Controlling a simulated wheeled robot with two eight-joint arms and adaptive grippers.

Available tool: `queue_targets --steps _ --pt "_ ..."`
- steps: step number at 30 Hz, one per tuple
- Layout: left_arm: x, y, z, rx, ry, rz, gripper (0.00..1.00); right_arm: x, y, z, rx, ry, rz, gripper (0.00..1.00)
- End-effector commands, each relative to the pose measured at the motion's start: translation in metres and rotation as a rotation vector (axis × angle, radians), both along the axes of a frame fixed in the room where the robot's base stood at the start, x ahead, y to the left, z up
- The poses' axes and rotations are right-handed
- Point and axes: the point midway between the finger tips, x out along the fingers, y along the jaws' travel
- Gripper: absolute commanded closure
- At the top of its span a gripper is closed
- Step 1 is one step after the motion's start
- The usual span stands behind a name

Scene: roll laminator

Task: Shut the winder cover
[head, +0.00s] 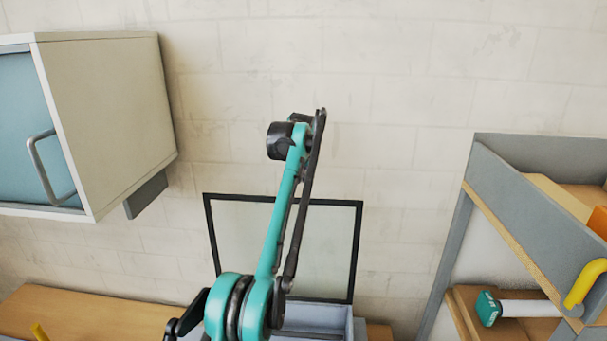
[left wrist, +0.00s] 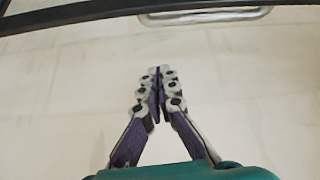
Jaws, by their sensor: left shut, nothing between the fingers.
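The winder cover (head: 335,240) is a pale see-through panel in a black frame. It stands raised against the wall behind the laminator (head: 325,318), whose grey body shows only in part at the bottom. My teal arm crosses in front of the cover and hides part of it. In the left wrist view my left gripper (left wrist: 158,76) is shut and empty, its fingertips together before a pale surface. A black bar (left wrist: 90,14) and a silver handle (left wrist: 205,14) cross the top of that view, apart from the fingertips. My right gripper is not seen.
A wall cabinet (head: 110,120) with a blue door hangs at the left. A grey shelf rack (head: 530,210) stands at the right, with a teal-and-white tool (head: 488,308) on its lower shelf. A wooden bench (head: 90,315) runs along the lower left.

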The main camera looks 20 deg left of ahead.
Motion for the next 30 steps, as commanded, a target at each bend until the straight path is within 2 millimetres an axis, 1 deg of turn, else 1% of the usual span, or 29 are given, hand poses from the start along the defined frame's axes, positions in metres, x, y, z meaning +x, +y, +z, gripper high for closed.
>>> queue_targets --steps 1,3,8,9,16,24,30 --pt "0.006 0.002 -0.009 -0.001 0.0 0.001 1.0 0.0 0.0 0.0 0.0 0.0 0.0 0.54" --pt "0.013 0.005 -0.019 -0.001 0.0 0.001 1.0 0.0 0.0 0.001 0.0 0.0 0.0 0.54" --pt "0.028 0.01 -0.041 -0.001 0.0 0.001 1.0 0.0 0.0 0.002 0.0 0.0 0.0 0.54" --pt "0.023 0.007 -0.04 0.0 0.0 0.0 1.0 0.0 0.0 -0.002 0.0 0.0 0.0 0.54" --pt "0.008 0.001 -0.047 0.001 0.0 -0.001 1.0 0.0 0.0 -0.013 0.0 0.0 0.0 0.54" --pt "-0.007 -0.005 -0.049 0.0 0.0 0.0 1.0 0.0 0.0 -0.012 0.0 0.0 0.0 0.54" --pt "-0.01 -0.006 -0.05 0.0 0.0 0.0 1.0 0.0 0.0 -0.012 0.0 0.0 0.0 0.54"
